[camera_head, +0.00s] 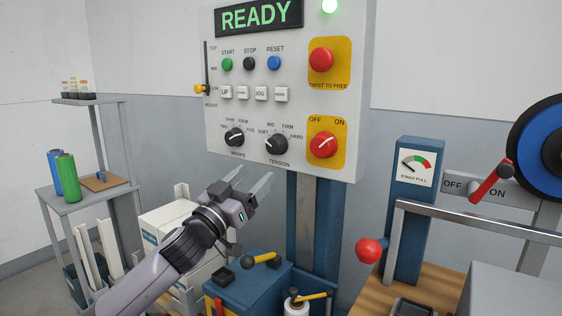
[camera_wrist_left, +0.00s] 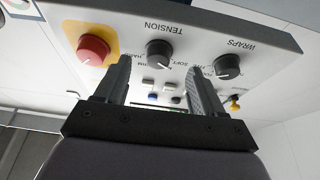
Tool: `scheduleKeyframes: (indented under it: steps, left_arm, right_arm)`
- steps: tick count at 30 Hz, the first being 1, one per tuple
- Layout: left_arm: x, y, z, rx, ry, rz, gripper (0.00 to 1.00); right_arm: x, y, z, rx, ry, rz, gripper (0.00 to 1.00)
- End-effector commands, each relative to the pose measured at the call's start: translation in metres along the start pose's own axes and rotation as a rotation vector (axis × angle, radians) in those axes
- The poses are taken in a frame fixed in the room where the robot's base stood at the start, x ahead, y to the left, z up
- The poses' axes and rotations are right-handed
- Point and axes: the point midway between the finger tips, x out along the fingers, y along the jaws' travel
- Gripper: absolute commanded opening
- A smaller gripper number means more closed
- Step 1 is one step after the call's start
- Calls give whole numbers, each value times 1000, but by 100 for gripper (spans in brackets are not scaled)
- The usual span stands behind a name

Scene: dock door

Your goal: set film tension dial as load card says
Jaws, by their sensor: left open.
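The black film tension dial (camera_head: 276,144) is on the grey control panel (camera_head: 346,90), marked SOFT, MID, FIRM and HARD. Its light pointer mark seems to lie on the SOFT side, but it is too small to be sure. My left gripper (camera_head: 254,173) is open and empty, below the panel's lower edge and under the dial, apart from it. In the left wrist view the tension dial (camera_wrist_left: 159,53) shows upside down, between and beyond the open fingers (camera_wrist_left: 162,68). I cannot make out a readable load card. My right gripper is not in view.
The wraps dial (camera_head: 234,137) is left of the tension dial, and a red OFF/ON knob (camera_head: 323,144) is to its right. Push buttons (camera_head: 260,93) and a red stop knob (camera_head: 321,59) are above. A READY display (camera_head: 260,16) is lit green. A blue cabinet (camera_head: 240,296) stands below.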

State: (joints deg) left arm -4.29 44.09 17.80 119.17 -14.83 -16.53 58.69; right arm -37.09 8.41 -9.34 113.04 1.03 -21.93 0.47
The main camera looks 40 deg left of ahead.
Motion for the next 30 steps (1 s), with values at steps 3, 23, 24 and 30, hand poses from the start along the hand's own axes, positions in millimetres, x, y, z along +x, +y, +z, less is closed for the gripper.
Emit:
scheduleKeyframes:
  steps: [3,23,24,30]
  left_arm:
    - [4,-3,-15,-4,35,1,69]
    - [65,-4,-20,-6,38,0,69]
    - [68,-3,-20,-7,38,1,69]
    - [75,-3,-19,-6,37,2,69]
  right_arm:
    - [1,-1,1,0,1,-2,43]
    - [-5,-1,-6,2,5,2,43]
    - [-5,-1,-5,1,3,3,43]
    - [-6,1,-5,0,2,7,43]
